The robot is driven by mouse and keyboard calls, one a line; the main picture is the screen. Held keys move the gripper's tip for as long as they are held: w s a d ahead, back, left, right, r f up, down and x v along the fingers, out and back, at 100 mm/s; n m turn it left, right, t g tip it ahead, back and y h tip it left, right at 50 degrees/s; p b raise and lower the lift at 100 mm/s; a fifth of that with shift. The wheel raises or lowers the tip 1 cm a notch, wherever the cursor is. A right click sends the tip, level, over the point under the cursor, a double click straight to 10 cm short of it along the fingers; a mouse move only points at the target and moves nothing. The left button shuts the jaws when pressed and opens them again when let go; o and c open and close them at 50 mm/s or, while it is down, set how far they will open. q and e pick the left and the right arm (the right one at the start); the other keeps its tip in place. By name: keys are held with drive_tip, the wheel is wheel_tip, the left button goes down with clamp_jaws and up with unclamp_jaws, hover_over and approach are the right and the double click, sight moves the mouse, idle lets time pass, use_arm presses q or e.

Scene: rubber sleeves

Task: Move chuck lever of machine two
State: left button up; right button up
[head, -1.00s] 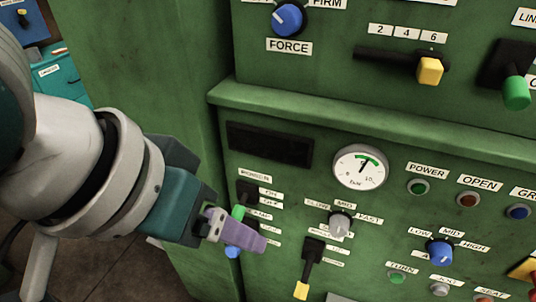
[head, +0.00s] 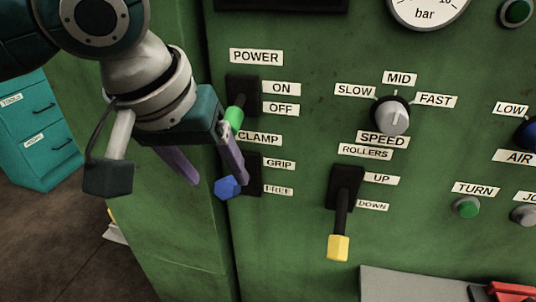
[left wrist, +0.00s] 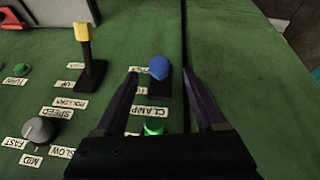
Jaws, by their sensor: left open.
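The clamp lever has a blue knob (head: 228,187) on a black base, between the "CLAMP" label (head: 260,138) and the "FREE" label; no label reading "chuck" shows. The knob hangs low, level with "FREE". My left gripper (head: 218,182) is open with purple fingers pointing down at it. My right gripper is not in view.
The power lever's green knob (head: 235,118) is close above, beside my gripper. A yellow-tipped rollers lever (head: 338,247) hangs low to the right. The grey speed dial (head: 391,117) is farther right. Teal drawers (head: 40,130) stand at the far left.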

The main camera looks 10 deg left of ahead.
sight(231, 197)
use_arm(q)
drive_tip(key=b+x, duration=0.3)
drive_tip(key=x, duration=0.5)
drive_tip(key=shift+f, duration=0.15)
drive_tip(key=shift+w, duration=0.1)
drive_tip(key=shift+c, duration=0.2)
clamp_jaws()
idle(0.9)
